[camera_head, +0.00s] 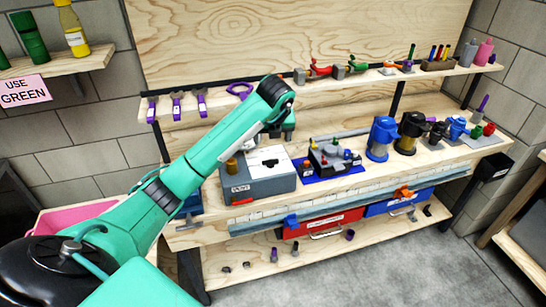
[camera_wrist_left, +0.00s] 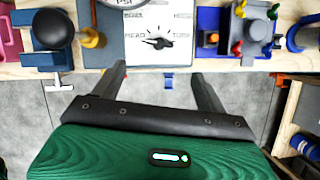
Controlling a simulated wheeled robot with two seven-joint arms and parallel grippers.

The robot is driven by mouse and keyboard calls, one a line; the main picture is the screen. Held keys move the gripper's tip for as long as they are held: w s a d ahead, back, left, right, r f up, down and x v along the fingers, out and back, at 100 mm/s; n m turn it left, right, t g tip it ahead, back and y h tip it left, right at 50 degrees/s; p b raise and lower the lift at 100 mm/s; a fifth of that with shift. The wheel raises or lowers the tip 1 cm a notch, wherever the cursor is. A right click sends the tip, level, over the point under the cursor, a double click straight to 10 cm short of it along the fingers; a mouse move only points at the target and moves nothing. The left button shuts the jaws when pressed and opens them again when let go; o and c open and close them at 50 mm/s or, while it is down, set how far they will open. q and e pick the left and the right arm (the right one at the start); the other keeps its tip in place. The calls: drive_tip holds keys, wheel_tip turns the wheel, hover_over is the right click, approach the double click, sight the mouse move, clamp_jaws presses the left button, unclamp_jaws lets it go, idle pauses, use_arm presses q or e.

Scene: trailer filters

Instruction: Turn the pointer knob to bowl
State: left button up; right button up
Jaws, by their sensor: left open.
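The pointer knob (camera_wrist_left: 158,43) is a small dark pointer on a white labelled plate (camera_wrist_left: 172,22) in the left wrist view. Its tip seems to point left, but the small labels are hard to read. The plate sits on the grey box (camera_head: 258,187) on the bench, and shows in the head view as a white panel (camera_head: 268,161). My left gripper (camera_wrist_left: 157,70) is open, its two fingers apart and empty, on the near side of the knob and not touching it. In the head view the left gripper (camera_head: 284,130) is above the back of the box, partly hidden by its arm.
A brass-coloured knob (camera_head: 232,166) stands on the left of the box. A blue mat with a grey fixture (camera_head: 333,160) lies close to its right. Blue and black filter housings (camera_head: 382,138) stand farther right. A tool shelf (camera_head: 370,77) runs above the bench.

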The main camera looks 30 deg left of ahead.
sight(271, 160)
use_arm(q)
drive_tip(key=p+x, duration=0.3)
drive_tip(key=x, duration=1)
drive_tip(key=shift+f, duration=0.35)
drive_tip(key=shift+c, duration=0.4)
drive_tip(key=c, duration=0.9)
